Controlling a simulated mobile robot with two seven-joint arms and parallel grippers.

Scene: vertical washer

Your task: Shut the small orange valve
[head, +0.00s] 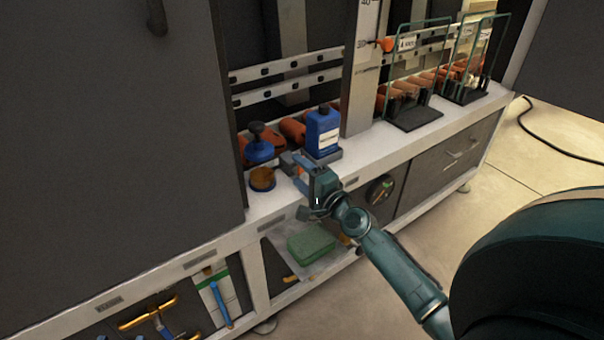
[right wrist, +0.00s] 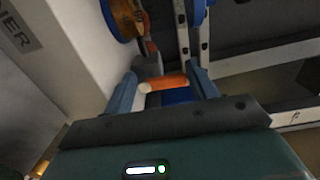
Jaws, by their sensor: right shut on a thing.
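My right gripper (head: 298,165) is low at the front edge of the white ledge, beside the blue bottle. In the right wrist view its two blue fingers (right wrist: 163,90) are closed on a small orange valve (right wrist: 170,82) with a pale end, which lies crosswise between them. In the head view the fingers and the arm hide this valve. Another small orange part (head: 386,44) sticks out from the marked upright post, higher up and to the right. My left gripper is not in view.
Wire stands (head: 415,112) are farther right. A green box (head: 311,241) sits below.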

